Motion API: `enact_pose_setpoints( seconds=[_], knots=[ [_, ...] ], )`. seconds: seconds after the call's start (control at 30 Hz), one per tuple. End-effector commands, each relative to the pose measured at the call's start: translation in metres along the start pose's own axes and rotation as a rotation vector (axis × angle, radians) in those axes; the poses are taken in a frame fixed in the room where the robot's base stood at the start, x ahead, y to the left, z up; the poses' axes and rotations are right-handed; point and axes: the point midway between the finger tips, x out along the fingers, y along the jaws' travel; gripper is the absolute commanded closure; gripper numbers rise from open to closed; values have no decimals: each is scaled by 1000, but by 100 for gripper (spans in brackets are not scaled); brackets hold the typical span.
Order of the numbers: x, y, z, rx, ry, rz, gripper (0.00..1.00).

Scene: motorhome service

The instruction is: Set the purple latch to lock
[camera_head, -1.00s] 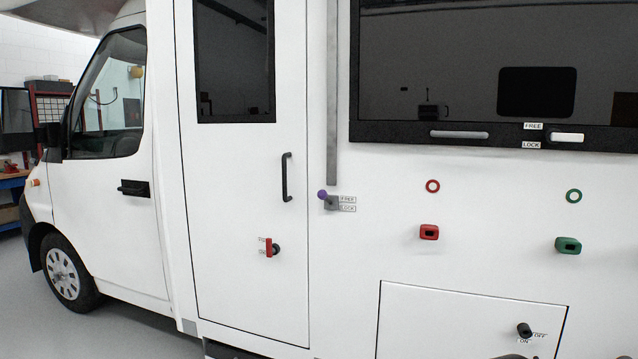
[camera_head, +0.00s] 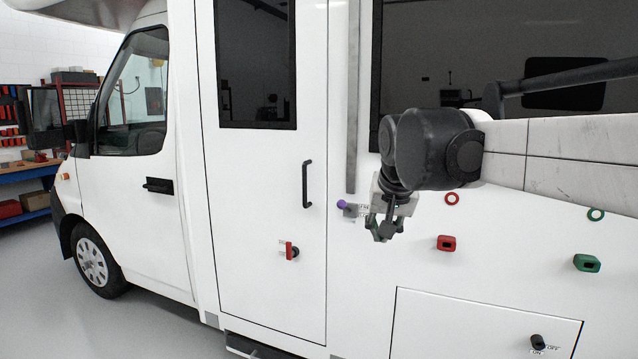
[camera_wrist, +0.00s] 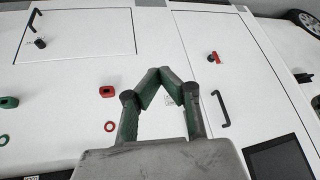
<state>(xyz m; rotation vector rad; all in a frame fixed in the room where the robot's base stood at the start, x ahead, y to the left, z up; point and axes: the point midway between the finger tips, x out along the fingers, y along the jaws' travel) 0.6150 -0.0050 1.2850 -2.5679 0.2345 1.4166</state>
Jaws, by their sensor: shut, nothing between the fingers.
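The purple latch (camera_head: 342,205) is a small purple knob on a grey base, on the white motorhome wall just right of the door. Its knob sticks out to the left, near the height of the FREE label. Its FREE and LOCK labels are partly covered by my gripper in the head view. My gripper (camera_head: 379,236) is shut and empty, just right of the latch and a little lower in the picture. I cannot tell how far it is from the wall. In the wrist view my gripper's fingertips (camera_wrist: 161,74) meet, and I cannot make out the latch.
A red switch (camera_head: 291,250) and a black handle (camera_head: 307,184) are on the door to the left. Red (camera_head: 446,243) and green (camera_head: 587,263) fittings are on the wall to the right. A black knob (camera_head: 538,342) sits on a lower hatch. A grey vertical strip (camera_head: 352,110) runs above the latch.

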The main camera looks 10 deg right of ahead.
Motion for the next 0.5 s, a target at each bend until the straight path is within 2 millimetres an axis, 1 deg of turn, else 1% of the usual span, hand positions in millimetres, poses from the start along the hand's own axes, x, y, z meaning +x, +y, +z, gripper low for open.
enact_pose_setpoints(
  seconds=[0.03, 0.07, 0.1, 0.17, 0.2, 0.27, 0.3, 0.5],
  knots=[
    [-4, -7, -27, 15, -3, 4, 100],
    [-4, -10, -40, 26, -5, 7, 100],
    [-4, -14, -57, 40, -7, 10, 100],
    [-3, -20, -82, 62, -11, 15, 100],
    [-2, -25, -98, 76, -13, 18, 100],
    [1, -31, -121, 97, -17, 24, 100],
    [3, -34, -136, 112, -20, 27, 100],
    [20, -53, -207, 183, -30, 47, 100]
  ],
)
